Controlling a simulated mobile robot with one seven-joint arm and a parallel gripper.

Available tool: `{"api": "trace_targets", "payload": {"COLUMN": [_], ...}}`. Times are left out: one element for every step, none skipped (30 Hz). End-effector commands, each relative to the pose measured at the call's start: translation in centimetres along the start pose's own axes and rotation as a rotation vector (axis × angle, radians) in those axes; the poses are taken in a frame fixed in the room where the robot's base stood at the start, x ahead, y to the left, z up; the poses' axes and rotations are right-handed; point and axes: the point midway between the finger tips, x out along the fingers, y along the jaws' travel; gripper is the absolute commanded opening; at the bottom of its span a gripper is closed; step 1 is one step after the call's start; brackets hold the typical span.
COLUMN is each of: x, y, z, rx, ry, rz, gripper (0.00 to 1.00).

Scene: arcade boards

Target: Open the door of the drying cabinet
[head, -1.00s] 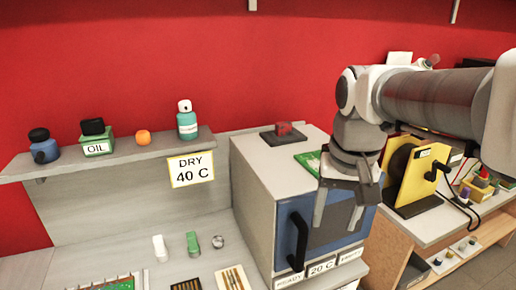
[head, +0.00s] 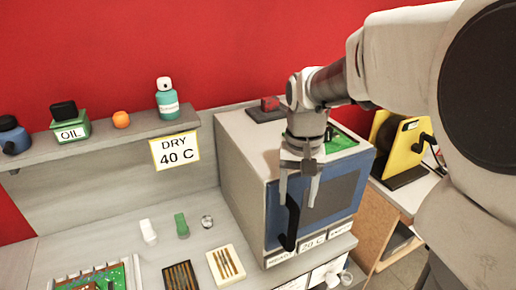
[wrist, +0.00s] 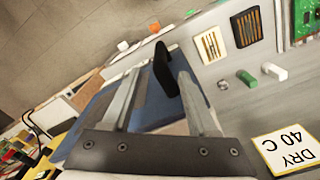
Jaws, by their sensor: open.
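The drying cabinet (head: 240,160) is a grey box with a blue front door (head: 335,195) and a dark window. The door looks shut. Its black upright handle (head: 292,222) is on the door's left side. My gripper (head: 298,200) points down in front of the door, at the upper part of the handle. In the wrist view the handle (wrist: 163,72) shows between the two open fingers of my gripper (wrist: 152,85), toward the right finger. I cannot tell whether a finger touches it.
A red block on a dark base (head: 270,103) and a green board (head: 340,142) lie on the cabinet top. Labels (head: 312,244) line the ledge below the door. A shelf with bottles (head: 167,98) and a "DRY 40 C" sign (head: 175,150) is to the left. Small trays (head: 226,265) lie on the bench.

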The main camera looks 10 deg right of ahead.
Motion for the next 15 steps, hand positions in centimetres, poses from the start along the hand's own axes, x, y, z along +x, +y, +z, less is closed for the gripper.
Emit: {"api": "trace_targets", "payload": {"x": [1.3,2.0,2.9,3.5,4.0,4.8,5.4,5.8,6.4,6.8,7.2,7.6,7.8,8.0,8.2], "y": [0.0,0.0,0.0,0.0,0.0,0.0,0.0,0.0,0.0,0.0,0.0,0.0,0.0,0.0,0.0], "z": [0.1,0.1,0.1,0.1,0.1,0.1,0.1,0.1,0.1,0.0,0.1,0.0,0.0,0.0,0.0], "rx": [0.0,0.0,0.0,0.0,0.0,0.0,0.0,0.0,0.0,0.0,0.0,0.0,0.0,0.0,0.0], "ry": [-0.005,-0.005,-0.005,-0.005,-0.004,-0.004,-0.005,-0.003,-0.003,-0.003,-0.003,-0.002,-0.001,-0.001,0.0], "rz": [0.002,0.001,0.001,0.002,0.001,0.001,0.001,0.001,0.001,0.001,0.001,0.001,0.0,0.0,0.0], "gripper": [0.59,0.59,0.59,0.59,0.59,0.59,0.59,0.59,0.59,0.59,0.59,0.59,0.59,0.59,0.59]}}
